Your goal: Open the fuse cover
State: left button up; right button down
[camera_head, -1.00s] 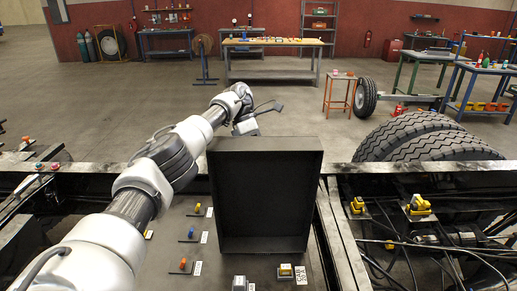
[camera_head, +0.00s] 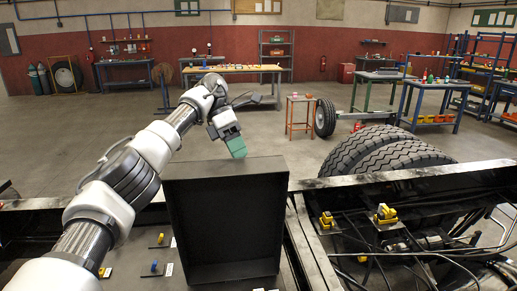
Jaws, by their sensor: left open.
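The fuse cover (camera_head: 225,226) is a black, shallow box-shaped lid. It stands raised, nearly upright, with its hollow inside facing me, at the lower middle of the head view. My left arm comes in from the left and reaches over to the far side of the cover. My left gripper (camera_head: 236,149) has green fingertips pointing down, just above and behind the cover's top edge. It is open and nothing shows between its fingers. I cannot tell whether it touches the cover's back. My right gripper is not in view.
Fuse panel parts with a yellow switch (camera_head: 161,239) and a blue switch (camera_head: 154,266) lie left of the cover. Black chassis rails, yellow fittings (camera_head: 385,214) and hoses are at right. Large tyres (camera_head: 385,150) stand behind the rail. Workbenches (camera_head: 232,69) are farther back across open floor.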

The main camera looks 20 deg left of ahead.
aim_at(268, 158)
pick_arm(q)
jog(key=d+r, duration=0.1)
jog(key=d, duration=0.1)
jog(key=d+r, duration=0.1)
jog(key=d, duration=0.1)
jog(key=d+r+b, duration=0.1)
jog(key=d, duration=0.1)
jog(key=shift+r, duration=0.3)
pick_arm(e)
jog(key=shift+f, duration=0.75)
